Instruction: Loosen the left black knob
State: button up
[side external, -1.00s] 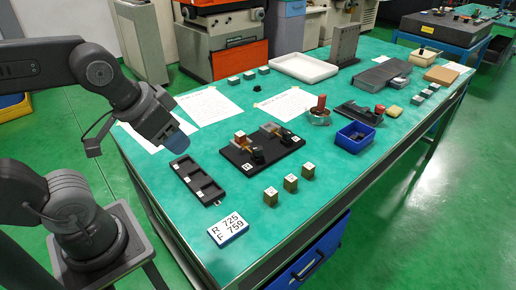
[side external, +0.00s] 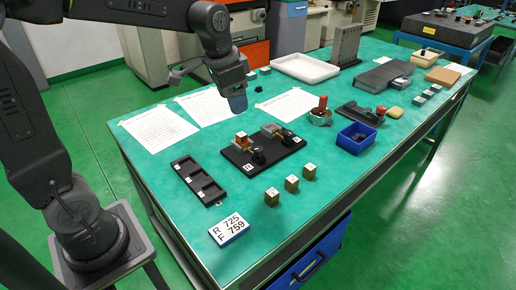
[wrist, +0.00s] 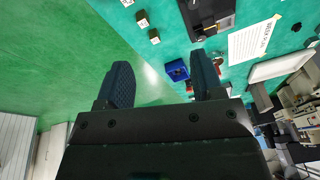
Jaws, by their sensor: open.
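A black base plate (side external: 238,163) lies on the green table with two small clamp fixtures on it. The left black knob (side external: 258,157) is on the left fixture, beside an orange-brown block with a light top (side external: 241,138). The right black knob (side external: 287,141) is on the other fixture. My gripper (side external: 238,105) is above the table, behind the plate in the side view and apart from it. In the wrist view my gripper (wrist: 163,80) has its two fingers wide apart with nothing between them. The plate (wrist: 222,8) is partly cut off at the top there; its knobs are too small to tell.
Several brass-coloured blocks (side external: 291,183) stand in front of the plate. A black slotted tray (side external: 190,170) lies left of it, a label plate (side external: 229,229) in front. A blue bin (side external: 347,141) and red-handled tool (side external: 322,103) stand right. Paper sheets (side external: 158,128) lie behind.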

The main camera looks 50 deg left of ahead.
jog(key=w+a+f+m+g, duration=0.2)
jog(key=w+a+f, duration=0.3)
jog(key=w, duration=0.4)
send_near(258, 149)
jog(key=shift+m+g, duration=0.4)
jog(key=f, duration=0.9)
jog(key=shift+w+a+f, duration=0.25)
jog(key=shift+w+f, duration=0.15)
jog(key=shift+c, duration=0.4)
jog(key=c, duration=0.8)
jog(key=shift+c, duration=0.2)
